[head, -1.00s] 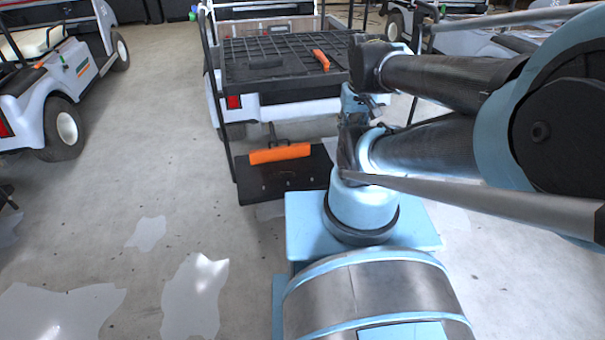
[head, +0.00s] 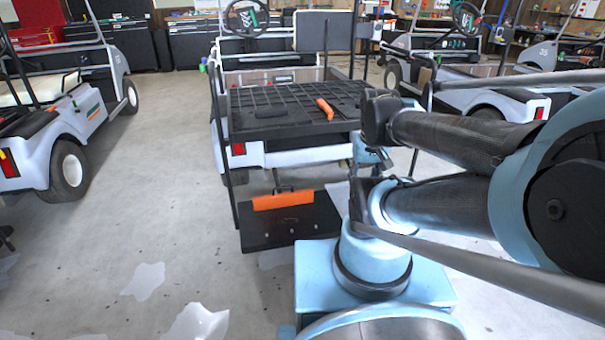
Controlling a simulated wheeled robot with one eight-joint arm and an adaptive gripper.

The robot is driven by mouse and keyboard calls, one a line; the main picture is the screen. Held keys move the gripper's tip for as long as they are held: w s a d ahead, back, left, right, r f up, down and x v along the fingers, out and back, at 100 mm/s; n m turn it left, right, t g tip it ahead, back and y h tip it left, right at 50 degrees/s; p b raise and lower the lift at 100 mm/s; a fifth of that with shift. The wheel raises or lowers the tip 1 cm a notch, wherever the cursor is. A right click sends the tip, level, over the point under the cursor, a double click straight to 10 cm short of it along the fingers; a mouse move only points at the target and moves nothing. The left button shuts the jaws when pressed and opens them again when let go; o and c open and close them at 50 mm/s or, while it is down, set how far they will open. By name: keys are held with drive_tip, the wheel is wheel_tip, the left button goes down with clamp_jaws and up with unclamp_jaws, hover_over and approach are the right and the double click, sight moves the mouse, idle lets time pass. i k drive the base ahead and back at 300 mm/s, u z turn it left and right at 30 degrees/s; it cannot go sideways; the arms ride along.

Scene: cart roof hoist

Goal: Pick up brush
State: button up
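No object is clear enough to name as the brush for certain. On the rear bed of the middle cart (head: 290,128) lie a small orange object (head: 325,109) at the right and a low dark object (head: 258,117) at the left. An orange bar-shaped piece (head: 282,200) lies on the black step (head: 290,230) low behind the cart. My arm is folded at the right. Its light blue end part (head: 368,153) shows near the cart's right rear corner, but the fingers cannot be made out. No held object is visible.
A white cart (head: 62,130) stands at the left and another (head: 470,90) at the right. Upright poles (head: 220,150) rise beside the middle cart's bed. Open concrete floor (head: 150,220) lies at the left. Tool cabinets (head: 110,45) line the back wall.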

sight(321, 105)
drive_tip(key=z, duration=0.95)
drive_tip(key=i, duration=1)
drive_tip(key=u, duration=0.85)
